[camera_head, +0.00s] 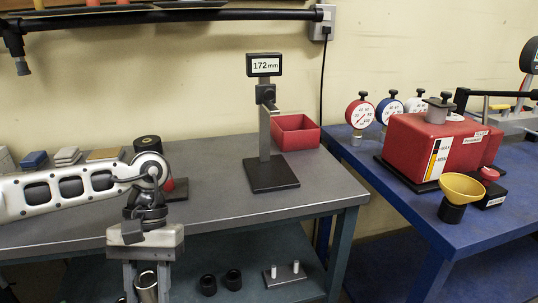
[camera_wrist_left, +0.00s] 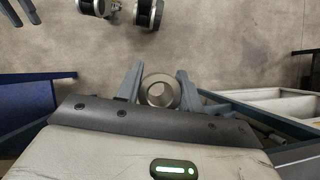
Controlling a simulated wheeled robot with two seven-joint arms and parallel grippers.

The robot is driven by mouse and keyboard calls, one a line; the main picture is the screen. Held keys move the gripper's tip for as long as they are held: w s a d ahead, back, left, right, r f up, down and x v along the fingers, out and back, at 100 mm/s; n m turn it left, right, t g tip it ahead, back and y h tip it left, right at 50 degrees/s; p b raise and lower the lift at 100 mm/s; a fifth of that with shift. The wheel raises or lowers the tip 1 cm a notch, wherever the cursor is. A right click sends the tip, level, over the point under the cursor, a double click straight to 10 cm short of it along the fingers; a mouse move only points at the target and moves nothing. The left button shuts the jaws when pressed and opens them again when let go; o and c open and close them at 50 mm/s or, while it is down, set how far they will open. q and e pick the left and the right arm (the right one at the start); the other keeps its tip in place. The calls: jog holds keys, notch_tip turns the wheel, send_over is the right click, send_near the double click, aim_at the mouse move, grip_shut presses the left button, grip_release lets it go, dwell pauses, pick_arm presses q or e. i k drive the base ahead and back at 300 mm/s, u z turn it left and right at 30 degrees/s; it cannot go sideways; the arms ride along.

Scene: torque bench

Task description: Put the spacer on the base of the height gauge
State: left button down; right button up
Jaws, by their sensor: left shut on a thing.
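The height gauge (camera_head: 264,120) stands upright on the grey bench, with a display reading 172 mm and a flat dark base (camera_head: 270,178). The visible top of the base is bare. My left gripper (camera_head: 147,280) points down in front of the bench's front edge, lower than the bench top and left of the gauge. It is shut on the spacer (camera_head: 146,287), a hollow metallic cylinder. In the left wrist view the spacer (camera_wrist_left: 160,92) sits between the two fingers (camera_wrist_left: 159,85), its round opening facing the camera. My right gripper is not in view.
A red bin (camera_head: 295,132) stands behind the gauge. A lower shelf holds dark rings (camera_head: 220,282) and a plate with two white pegs (camera_head: 285,273). A blue bench (camera_head: 420,205) with a red machine is at right.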

aim_at(273, 175)
jog(key=k, duration=0.5)
jog(key=z, duration=0.95)
jog(key=i, duration=0.65)
jog(key=u, duration=0.35)
